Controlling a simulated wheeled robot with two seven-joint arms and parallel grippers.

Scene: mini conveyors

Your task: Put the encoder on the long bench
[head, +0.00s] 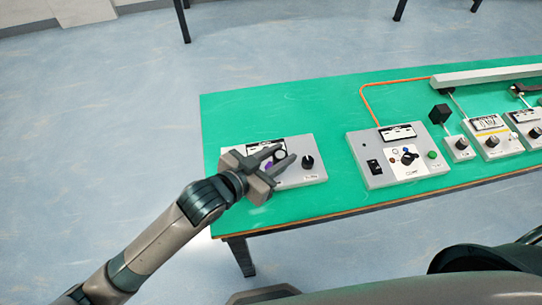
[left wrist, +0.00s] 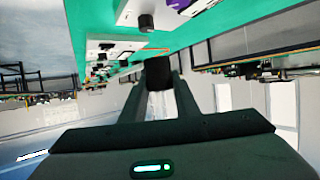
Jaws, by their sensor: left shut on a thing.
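My left gripper (head: 286,155) is over the near left part of a green-topped bench (head: 300,105), in front of a grey panel box. In the left wrist view its fingers (left wrist: 160,80) are shut on a small black piece (left wrist: 158,68), which may be the encoder. The piece looks clear of the box. In the head view the fingers largely hide it. I cannot tell from the pictures whether this bench is the long bench. My right gripper is not in view.
The grey panel box (head: 312,178) carries a black knob (head: 307,162). A second panel box (head: 410,170) and a black block on a small unit (head: 440,113) stand farther right, below a long pale rail (head: 490,74). The bench's back left is clear.

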